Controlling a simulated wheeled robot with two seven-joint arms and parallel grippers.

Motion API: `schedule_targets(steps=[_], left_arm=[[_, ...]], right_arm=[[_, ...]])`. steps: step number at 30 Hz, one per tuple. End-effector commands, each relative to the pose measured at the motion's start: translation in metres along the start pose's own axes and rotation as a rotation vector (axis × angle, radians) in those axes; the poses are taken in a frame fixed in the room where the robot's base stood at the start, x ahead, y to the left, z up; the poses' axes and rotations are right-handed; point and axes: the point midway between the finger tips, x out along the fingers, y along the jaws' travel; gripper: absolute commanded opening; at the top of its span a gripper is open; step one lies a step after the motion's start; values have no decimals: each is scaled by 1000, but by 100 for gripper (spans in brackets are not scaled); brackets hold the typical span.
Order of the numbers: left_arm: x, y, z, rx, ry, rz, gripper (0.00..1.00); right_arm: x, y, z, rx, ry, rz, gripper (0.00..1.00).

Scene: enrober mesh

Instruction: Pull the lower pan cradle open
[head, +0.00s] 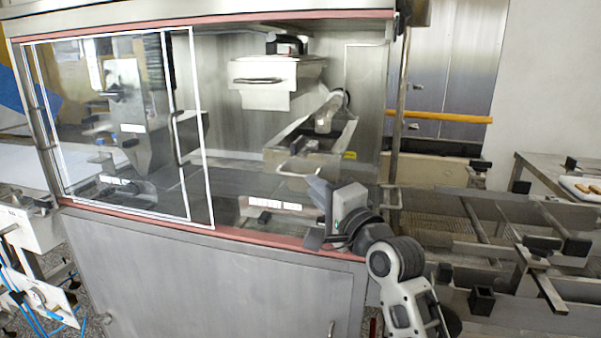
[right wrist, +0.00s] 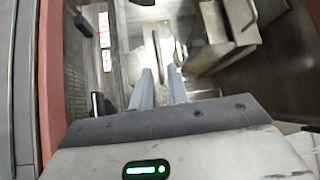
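The lower pan cradle (head: 312,158) is a long metal trough inside the enrober housing, sloping from the back right toward the front, with a pale loop handle (head: 299,171) at its near end. My right gripper (head: 318,186) reaches over the red front sill and is just in front of and below that handle in the head view. In the right wrist view its two fingers (right wrist: 160,82) stand apart with a gap between them, and pale metal shows beyond the tips. I cannot tell whether they touch the handle. My left gripper is not in view.
A white upper box (head: 276,78) with a bar handle hangs above the cradle. Framed glass doors (head: 120,130) cover the left of the opening. The red sill (head: 240,236) edges the front. A metal conveyor frame (head: 470,225) stands at right.

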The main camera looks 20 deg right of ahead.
Motion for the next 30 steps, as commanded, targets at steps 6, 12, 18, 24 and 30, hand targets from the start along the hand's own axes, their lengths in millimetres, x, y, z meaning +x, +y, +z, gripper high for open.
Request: schedule_targets(steps=[6,12,18,24,30], left_arm=[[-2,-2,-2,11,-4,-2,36],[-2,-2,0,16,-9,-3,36],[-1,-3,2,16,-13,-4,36],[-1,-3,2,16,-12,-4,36],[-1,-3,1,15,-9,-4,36]], right_arm=[[42,-2,0,-2,-1,-1,16],[61,0,0,-1,0,0,16],[64,1,0,-2,0,1,16],[64,1,0,-2,0,1,3],[64,1,0,-1,0,1,0]])
